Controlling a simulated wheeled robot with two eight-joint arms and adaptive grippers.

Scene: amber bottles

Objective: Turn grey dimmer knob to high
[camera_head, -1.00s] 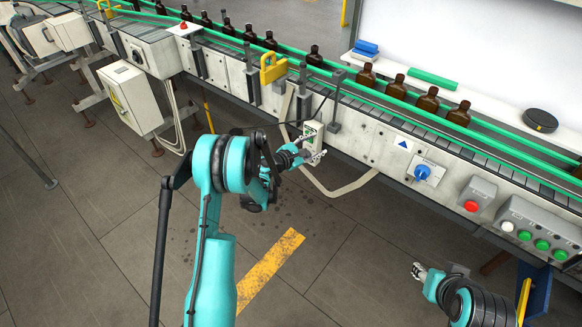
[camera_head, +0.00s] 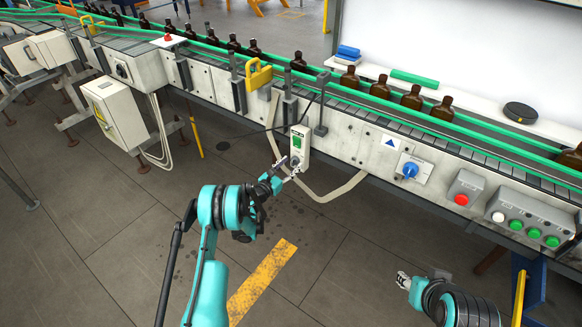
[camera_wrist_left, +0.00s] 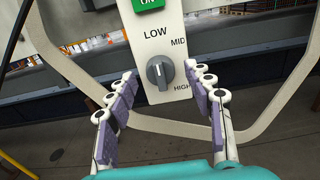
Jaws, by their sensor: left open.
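The grey dimmer knob (camera_wrist_left: 160,72) is on a pale control box (camera_head: 300,145) hanging at the conveyor's front. In the left wrist view, LOW is printed above it, MID at upper right and HIGH at lower right. Its pale pointer mark faces roughly up, towards LOW. My left gripper (camera_head: 287,170) is open just in front of the box's lower part. In the wrist view its purple-padded fingers lie left and right of the knob, and I see no contact. My right gripper (camera_head: 403,281) is at lower right, far from the box; its jaws are too small to judge.
A green ON button (camera_wrist_left: 148,4) sits above the knob. A blue rotary switch (camera_head: 411,170) and red button (camera_head: 461,199) are farther right. Amber bottles (camera_head: 411,97) line the conveyor. Floor in front is open.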

